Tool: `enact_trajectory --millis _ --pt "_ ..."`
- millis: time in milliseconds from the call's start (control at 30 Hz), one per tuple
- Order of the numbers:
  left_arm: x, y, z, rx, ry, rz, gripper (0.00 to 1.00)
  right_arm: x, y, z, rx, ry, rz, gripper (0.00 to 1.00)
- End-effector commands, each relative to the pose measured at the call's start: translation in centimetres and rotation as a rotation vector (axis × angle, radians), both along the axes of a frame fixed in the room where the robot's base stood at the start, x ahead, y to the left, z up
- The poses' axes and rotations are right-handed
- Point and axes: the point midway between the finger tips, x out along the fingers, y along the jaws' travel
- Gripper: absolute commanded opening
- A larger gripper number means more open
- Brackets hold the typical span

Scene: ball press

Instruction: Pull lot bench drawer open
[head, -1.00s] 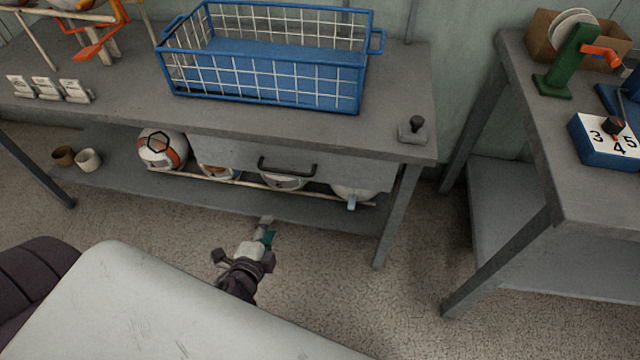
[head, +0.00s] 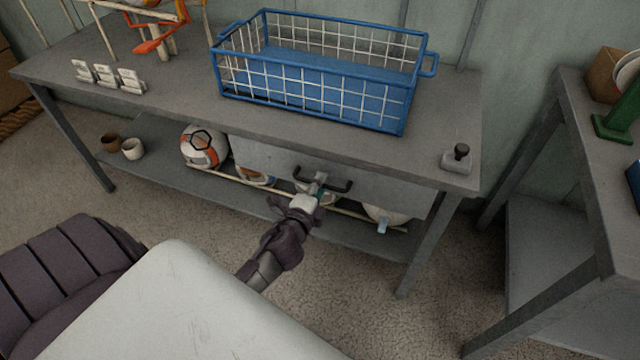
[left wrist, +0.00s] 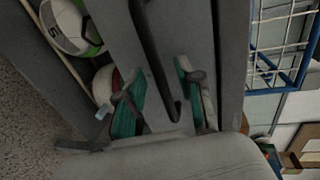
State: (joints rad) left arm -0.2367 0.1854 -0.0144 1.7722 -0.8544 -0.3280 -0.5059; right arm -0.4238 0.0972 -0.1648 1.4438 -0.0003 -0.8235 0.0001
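The lot bench (head: 180,75) is grey, with a pale grey drawer (head: 270,160) under its top. The drawer front looks close to the bench's front edge, and I see no clear gap. Its dark bar handle (head: 340,186) sticks out in front. I see no finger clearly pressed on the bar. My right gripper is not in view.
A blue wire basket (head: 315,85) and a small grey block with a dark knob (head: 458,158) stand on the bench. A second grey table (head: 590,150) stands at right. Open floor lies in front.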

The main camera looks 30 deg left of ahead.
Motion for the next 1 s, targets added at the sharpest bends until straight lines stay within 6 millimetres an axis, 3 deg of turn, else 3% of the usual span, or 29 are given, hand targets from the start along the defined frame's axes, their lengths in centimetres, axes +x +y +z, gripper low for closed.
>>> enact_trajectory --millis 133,433,667,1000 --pt "0.97 0.25 -0.18 0.001 -0.001 0.0 0.37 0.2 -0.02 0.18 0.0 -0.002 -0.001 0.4" --pt "1.09 0.29 -0.26 0.0 0.001 0.001 0.37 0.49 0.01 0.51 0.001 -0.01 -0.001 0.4" --pt "1.08 0.29 -0.24 0.0 0.001 0.001 0.0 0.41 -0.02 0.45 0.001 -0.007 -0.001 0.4" --pt "1.06 0.28 -0.28 0.0 0.001 0.001 0.0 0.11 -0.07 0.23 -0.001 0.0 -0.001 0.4"
